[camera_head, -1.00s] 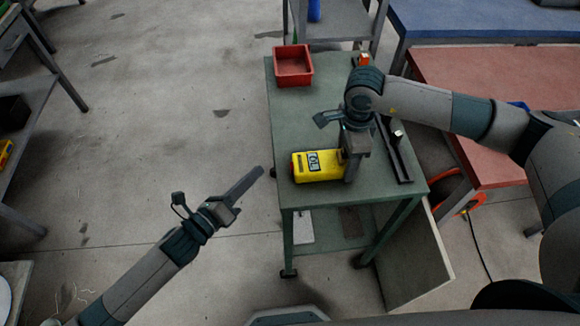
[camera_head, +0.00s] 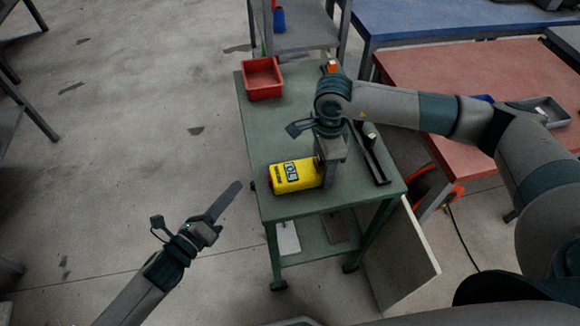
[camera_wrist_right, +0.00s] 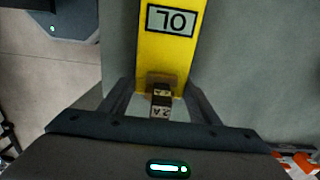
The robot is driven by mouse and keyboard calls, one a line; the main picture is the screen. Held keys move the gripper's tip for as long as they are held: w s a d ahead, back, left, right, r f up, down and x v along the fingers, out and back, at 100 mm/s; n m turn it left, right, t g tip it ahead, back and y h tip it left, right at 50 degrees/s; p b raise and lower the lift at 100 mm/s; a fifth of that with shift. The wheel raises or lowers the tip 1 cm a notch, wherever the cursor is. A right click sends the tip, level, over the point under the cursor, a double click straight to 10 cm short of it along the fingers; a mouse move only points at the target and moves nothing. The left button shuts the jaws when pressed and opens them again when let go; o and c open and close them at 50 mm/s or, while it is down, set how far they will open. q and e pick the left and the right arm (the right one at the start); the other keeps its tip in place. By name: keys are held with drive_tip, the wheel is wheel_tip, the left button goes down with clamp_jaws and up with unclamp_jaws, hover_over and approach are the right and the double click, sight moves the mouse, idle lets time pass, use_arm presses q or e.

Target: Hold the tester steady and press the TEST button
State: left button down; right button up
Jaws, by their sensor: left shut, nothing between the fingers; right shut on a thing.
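The yellow tester (camera_head: 296,177) lies on the green cart top near its front left edge. Its pale display shows in the head view, and in the right wrist view the tester (camera_wrist_right: 168,60) runs up between the fingers, with the display reading upside down. My right gripper (camera_head: 326,180) is shut on the tester's right end. In the right wrist view its fingers (camera_wrist_right: 160,100) sit either side of a small dark marked part at the near end. I cannot make out the TEST button. My left gripper (camera_head: 232,192) is shut and empty, left of the cart, apart from the tester.
A red bin (camera_head: 262,80) stands at the cart's back left corner. A dark rail (camera_head: 372,155) lies along the right of the cart top (camera_head: 290,125). A red-topped table (camera_head: 450,75) stands to the right.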

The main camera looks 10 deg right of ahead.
idle(0.3)
drive_tip(key=o, duration=1.4)
drive_tip(key=shift+c, duration=0.2)
drive_tip(key=shift+r, duration=0.1)
wheel_tip(320, 180, up, 12)
drive_tip(key=shift+f, duration=0.1)
